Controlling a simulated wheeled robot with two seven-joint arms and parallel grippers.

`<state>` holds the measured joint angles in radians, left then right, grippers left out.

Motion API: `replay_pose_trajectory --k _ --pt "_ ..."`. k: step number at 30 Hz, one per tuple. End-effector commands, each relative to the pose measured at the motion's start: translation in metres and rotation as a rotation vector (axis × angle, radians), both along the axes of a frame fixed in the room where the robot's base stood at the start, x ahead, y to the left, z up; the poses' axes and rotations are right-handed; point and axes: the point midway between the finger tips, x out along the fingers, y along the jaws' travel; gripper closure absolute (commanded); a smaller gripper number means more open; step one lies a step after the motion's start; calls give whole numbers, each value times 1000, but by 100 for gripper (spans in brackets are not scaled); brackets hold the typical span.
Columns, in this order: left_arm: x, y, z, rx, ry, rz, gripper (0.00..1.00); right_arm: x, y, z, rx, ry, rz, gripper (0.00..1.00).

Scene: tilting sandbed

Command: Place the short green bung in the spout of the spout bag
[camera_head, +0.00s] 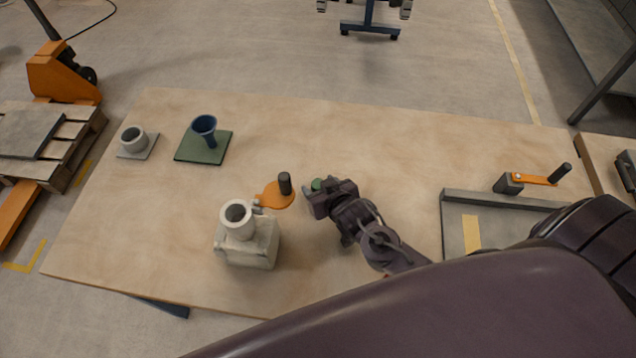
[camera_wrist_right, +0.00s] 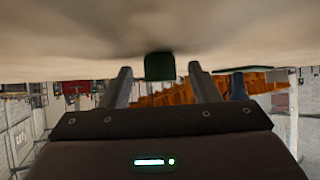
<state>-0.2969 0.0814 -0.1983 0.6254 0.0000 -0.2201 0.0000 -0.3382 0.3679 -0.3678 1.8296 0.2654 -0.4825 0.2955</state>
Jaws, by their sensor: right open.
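The short green bung (camera_head: 316,184) stands on the table at the tips of my right gripper (camera_head: 311,193). In the right wrist view the dark green bung (camera_wrist_right: 160,66) shows between the two open fingers, with a gap on each side. The gripper partly hides it in the head view. The cream spout bag (camera_head: 247,247) stands to the left of the gripper, and its round spout (camera_head: 237,214) opens upward and looks empty. My left gripper is not in view.
An orange disc with a black upright handle (camera_head: 285,184) is beside the spout, between bag and gripper. A blue funnel (camera_head: 205,127) on a green plate and a grey cup (camera_head: 133,138) stand at left. A grey tray (camera_head: 455,235) lies at right. The table's far middle is clear.

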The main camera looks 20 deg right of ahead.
Motion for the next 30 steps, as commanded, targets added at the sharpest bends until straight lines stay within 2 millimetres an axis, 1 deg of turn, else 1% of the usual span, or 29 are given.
replay_pose_trajectory --k 6,18,25,30 --pt "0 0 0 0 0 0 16 0 0 -1 1 1 1 45" --pt "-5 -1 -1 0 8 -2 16 0 0 0 0 0 0 96" --pt "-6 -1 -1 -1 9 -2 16 0 0 1 0 0 0 96" --pt "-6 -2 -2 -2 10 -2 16 0 0 12 0 -1 0 96"
